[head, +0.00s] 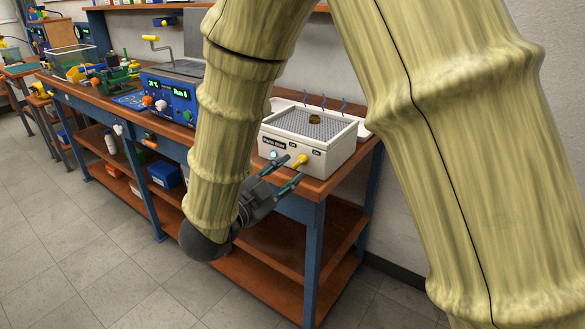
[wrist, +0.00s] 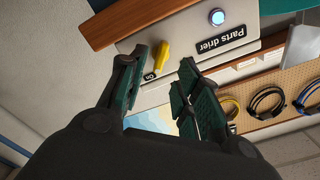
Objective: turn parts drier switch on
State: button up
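The parts drier (head: 335,163) is a white box with a mesh top at the near right end of the bench. Its front panel carries a "Parts drier" label, a pale round light (head: 274,155) and a yellow switch (head: 300,160). In the wrist view the switch (wrist: 161,56) is beside the left fingertip, with an "On" mark close to one end; its exact setting is unclear. The light (wrist: 217,17) looks bright there. My gripper (head: 284,173) is open and empty in front of the panel, its two fingers apart (wrist: 175,68). I cannot tell whether a finger touches the switch.
A blue testbench unit (head: 168,98) with displays and knobs stands left of the drier on the wooden bench. A lower shelf (head: 265,265) runs underneath. In the wrist view a pegboard (wrist: 270,95) holds coiled cables. The tiled floor (head: 90,255) before the bench is clear.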

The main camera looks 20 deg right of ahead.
jog(key=v, duration=0.7)
jog(key=shift+s+a, duration=0.25)
jog(key=shift+a, duration=0.1)
